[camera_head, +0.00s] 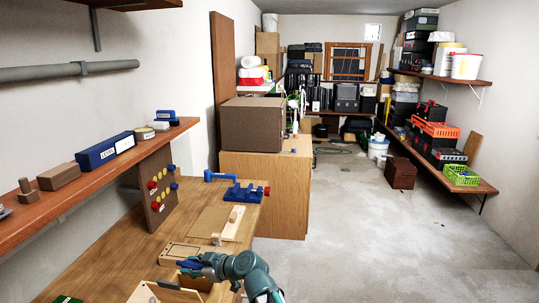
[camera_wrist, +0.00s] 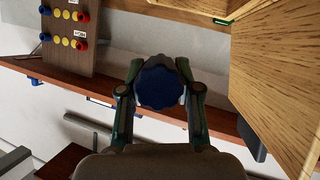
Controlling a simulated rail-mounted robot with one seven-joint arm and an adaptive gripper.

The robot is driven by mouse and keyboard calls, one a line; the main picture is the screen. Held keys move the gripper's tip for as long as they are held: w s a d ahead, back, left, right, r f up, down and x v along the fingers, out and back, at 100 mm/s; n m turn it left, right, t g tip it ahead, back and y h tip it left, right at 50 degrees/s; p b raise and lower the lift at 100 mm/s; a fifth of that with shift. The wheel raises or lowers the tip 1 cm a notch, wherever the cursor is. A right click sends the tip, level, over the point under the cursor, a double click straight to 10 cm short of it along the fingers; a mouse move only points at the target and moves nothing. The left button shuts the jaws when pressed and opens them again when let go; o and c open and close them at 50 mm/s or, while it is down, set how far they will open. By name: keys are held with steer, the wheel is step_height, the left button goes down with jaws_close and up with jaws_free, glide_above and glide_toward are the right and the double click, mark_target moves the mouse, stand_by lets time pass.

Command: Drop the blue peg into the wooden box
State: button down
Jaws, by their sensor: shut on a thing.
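My gripper (camera_head: 193,270) is at the bottom of the head view, above the workbench. In the wrist view my gripper (camera_wrist: 159,95) is shut on a dark blue piece with a scalloped round end, the blue peg (camera_wrist: 157,80). The peg also shows as a small blue shape (camera_head: 188,264) in the head view. A light wooden box (camera_head: 143,292) with an open top stands at the bottom edge, just below and left of the gripper; it is partly cut off and partly hidden by the gripper. The peg appears above or beside the box; I cannot tell its height.
A board with red, yellow and blue knobs (camera_head: 160,192) stands at the back of the workbench (camera_head: 130,248). A blue vise (camera_head: 245,193) is at the far end. Close light wood (camera_wrist: 285,70) fills the wrist view's right side. A shelf (camera_head: 80,185) runs along the left wall.

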steer(key=shift+f, duration=0.85)
steer(key=c, duration=0.7)
jaws_free()
steer(key=shift+s+d, duration=0.1)
steer(key=v, duration=1.2)
